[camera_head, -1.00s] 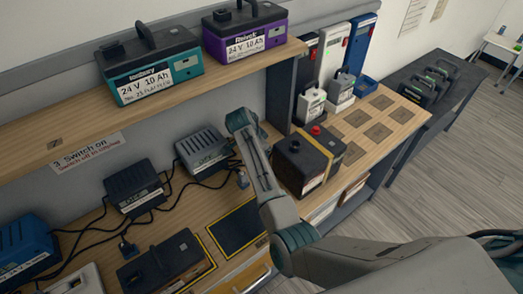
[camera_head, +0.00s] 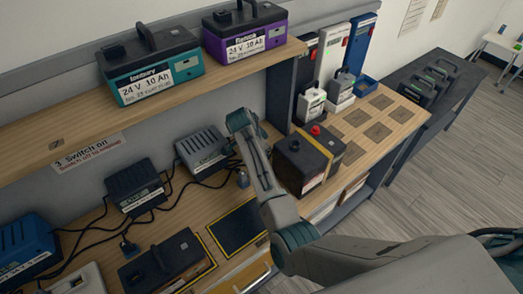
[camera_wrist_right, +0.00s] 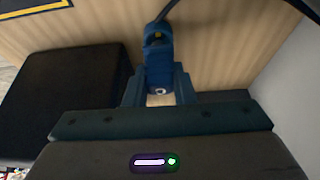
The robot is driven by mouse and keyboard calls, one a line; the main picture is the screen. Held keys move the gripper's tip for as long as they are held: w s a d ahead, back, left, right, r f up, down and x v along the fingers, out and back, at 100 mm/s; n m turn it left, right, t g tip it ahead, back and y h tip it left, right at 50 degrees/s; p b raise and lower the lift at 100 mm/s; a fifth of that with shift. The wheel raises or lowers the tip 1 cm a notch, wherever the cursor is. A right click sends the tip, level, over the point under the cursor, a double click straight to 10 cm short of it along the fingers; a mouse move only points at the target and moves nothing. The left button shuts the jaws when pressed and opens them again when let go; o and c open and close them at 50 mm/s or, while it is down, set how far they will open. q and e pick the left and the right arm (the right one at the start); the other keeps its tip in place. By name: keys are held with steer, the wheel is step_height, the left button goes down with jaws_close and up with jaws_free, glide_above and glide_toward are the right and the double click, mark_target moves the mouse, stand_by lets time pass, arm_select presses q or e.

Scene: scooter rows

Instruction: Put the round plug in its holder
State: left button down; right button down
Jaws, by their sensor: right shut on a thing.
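The round plug (camera_wrist_right: 158,65) is blue, with a dark cable leaving its far end. In the right wrist view it sits between the blue fingers of my right gripper (camera_wrist_right: 158,98), which is shut on it over the wooden bench. In the head view, a small blue plug (camera_head: 243,179) shows beside my right arm, next to the right-hand grey charger (camera_head: 203,150). The fingers are mostly hidden there by my arm. I cannot make out the holder. My left gripper is in neither view.
A black battery with a yellow strap (camera_head: 307,160) stands right of my wrist. A yellow-edged dark mat (camera_head: 237,229) lies bare on the bench. A shelf (camera_head: 60,142) overhangs the bench.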

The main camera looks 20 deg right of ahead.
steer(key=shift+p, duration=0.35)
steer(key=shift+f+b, duration=0.6)
steer(key=shift+f, duration=0.4)
stand_by(0.6)
steer(key=c, duration=1.1)
jaws_free()
steer(key=shift+r, duration=0.1)
